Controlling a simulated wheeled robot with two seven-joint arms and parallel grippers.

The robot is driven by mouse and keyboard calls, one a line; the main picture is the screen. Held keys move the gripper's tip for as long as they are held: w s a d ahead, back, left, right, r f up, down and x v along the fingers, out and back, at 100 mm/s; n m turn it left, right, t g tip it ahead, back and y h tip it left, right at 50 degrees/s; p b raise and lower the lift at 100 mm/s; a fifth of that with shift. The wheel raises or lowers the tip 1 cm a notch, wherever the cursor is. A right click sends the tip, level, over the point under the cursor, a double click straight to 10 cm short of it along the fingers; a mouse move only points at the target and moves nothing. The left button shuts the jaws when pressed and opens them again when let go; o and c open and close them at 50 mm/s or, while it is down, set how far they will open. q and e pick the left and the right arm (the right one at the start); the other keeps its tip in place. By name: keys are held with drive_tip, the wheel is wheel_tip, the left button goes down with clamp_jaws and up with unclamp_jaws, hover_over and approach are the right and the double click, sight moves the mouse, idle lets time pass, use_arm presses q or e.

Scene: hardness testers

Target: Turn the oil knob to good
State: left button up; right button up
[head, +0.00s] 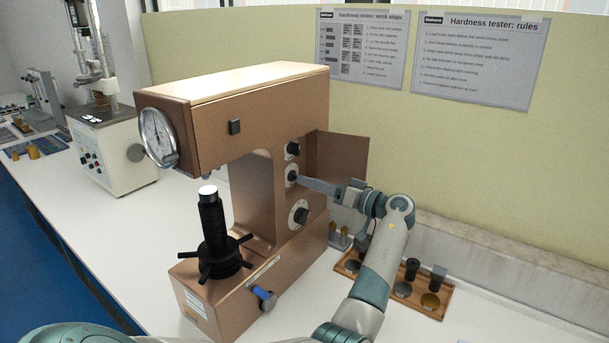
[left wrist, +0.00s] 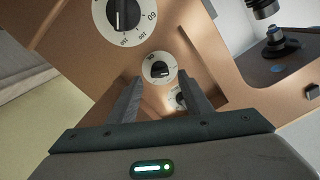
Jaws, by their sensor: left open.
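A copper-brown hardness tester (head: 235,85) stands on the white bench. Its side carries an upper knob (head: 292,149), a middle knob (head: 291,174) and a large numbered dial (head: 298,214). No label naming the oil knob or its "good" mark is readable. My left gripper (head: 303,182) reaches in from the right side of the tester, close to the middle knob. In the left wrist view the open fingers (left wrist: 159,80) point at the middle knob (left wrist: 159,68), a black bar on a white disc. The large dial (left wrist: 119,14) and a third, partly hidden knob (left wrist: 177,99) also show.
An open brown door (head: 341,157) stands behind the gripper. A blue-handled lever (head: 264,297) and a black spoked handwheel (head: 218,258) are lower on the tester. A wooden tray (head: 428,308) of small parts lies right of my arm. Another tester (head: 112,150) stands at left.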

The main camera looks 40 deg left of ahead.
sight(295, 177)
use_arm(q)
drive_tip(key=shift+s+a+p, duration=0.15)
drive_tip(key=shift+a+p, duration=0.35)
drive_tip(key=shift+a, duration=1.2)
use_arm(e)
drive_tip(key=shift+r, duration=0.75)
use_arm(q)
drive_tip(key=c, duration=1.1)
drive_tip(key=shift+o, duration=0.2)
use_arm(e)
drive_tip(key=shift+a, duration=0.1)
